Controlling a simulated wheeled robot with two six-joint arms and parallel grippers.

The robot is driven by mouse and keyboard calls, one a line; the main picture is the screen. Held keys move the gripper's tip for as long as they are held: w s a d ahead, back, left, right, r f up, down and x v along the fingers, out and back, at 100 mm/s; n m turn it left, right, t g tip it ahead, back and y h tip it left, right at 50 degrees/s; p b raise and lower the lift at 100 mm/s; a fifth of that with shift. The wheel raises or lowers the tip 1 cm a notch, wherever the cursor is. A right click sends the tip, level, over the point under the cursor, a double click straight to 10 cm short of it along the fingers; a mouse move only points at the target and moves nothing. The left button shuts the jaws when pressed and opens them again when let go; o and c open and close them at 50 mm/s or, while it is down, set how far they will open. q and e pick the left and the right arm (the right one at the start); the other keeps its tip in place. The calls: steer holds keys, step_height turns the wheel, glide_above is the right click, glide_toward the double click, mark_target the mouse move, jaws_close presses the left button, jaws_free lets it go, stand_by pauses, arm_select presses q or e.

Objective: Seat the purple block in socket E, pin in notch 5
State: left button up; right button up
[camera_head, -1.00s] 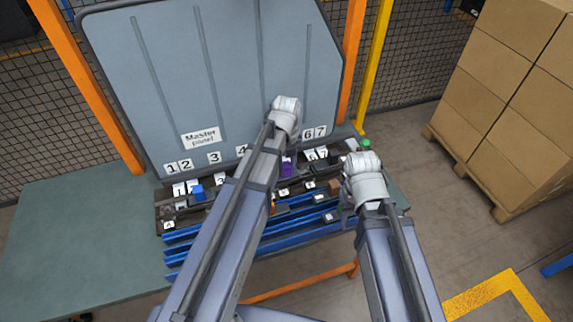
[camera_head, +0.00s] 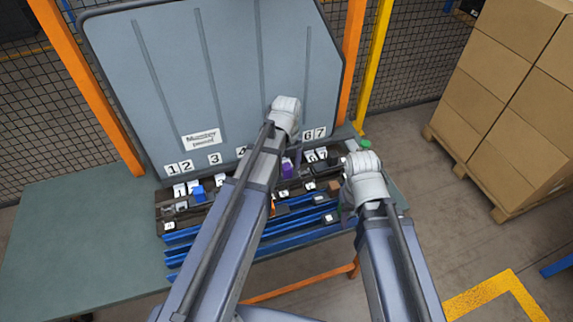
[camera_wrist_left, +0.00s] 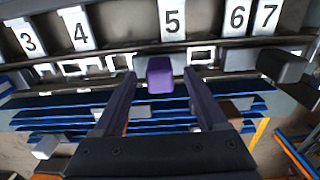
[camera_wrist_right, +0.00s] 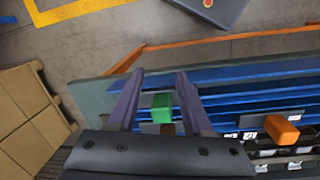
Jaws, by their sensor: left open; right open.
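The purple block (camera_wrist_left: 160,73) stands just below the number 5 label (camera_wrist_left: 172,20) in the left wrist view. It also shows beside my left arm in the head view (camera_head: 288,168). My left gripper (camera_wrist_left: 159,82) is open, with its fingers to either side of the block; I cannot tell whether they touch it. The socket letter and the block's pin are not readable. My right gripper (camera_wrist_right: 158,76) is open above the blue rails, with a green block (camera_wrist_right: 162,106) seen between its fingers.
A blue block (camera_head: 198,193) sits at the rack's left. The grey master panel (camera_head: 215,80) stands behind the rack. The green table (camera_head: 80,240) is clear at left. Stacked boxes (camera_head: 515,90) stand at right.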

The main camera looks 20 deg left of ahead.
arm_select(q)
step_height(320, 180, up, 7)
steer(key=p, duration=0.7)
steer(key=shift+r, duration=0.15)
